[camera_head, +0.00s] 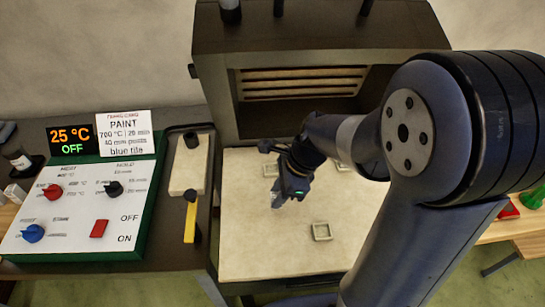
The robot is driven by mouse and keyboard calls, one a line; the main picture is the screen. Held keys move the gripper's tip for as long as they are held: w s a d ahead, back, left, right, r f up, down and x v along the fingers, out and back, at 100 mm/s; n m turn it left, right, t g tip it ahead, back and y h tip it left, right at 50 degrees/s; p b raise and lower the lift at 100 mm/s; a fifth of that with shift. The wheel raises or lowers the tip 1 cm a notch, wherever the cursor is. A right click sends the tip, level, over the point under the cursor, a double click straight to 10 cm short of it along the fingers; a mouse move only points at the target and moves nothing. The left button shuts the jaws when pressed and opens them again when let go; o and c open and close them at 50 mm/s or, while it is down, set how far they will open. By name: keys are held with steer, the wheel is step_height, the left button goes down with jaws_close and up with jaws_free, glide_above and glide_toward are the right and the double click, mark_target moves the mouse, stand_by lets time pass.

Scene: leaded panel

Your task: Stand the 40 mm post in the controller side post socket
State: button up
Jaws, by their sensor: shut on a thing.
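My gripper (287,192) points down over the pale kiln shelf (262,245). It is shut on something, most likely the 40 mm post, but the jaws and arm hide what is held. A small square post socket (270,170) is at the shelf's left, on the controller's side, just behind and left of my gripper. A second square socket (321,231) lies nearer the front, to the right of my gripper, and looks empty. A third socket (343,165) is partly hidden behind my arm. I cannot tell how high the gripper is above the shelf.
The kiln (222,100) stands open behind the shelf. The controller panel (85,222), reading 25 °C OFF, is at the left. Between them a dark tray (175,150) holds a pale slab (186,170) and a yellow-handled tool (190,222). The shelf's front left is clear.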

steer(key=w+p, duration=0.2)
steer(key=w, duration=1.2)
steer(key=shift+w, duration=0.15)
steer(key=shift+f+p, duration=0.5)
steer(key=shift+f, duration=1.25)
steer(key=shift+f, duration=0.2)
steer(key=o, duration=1)
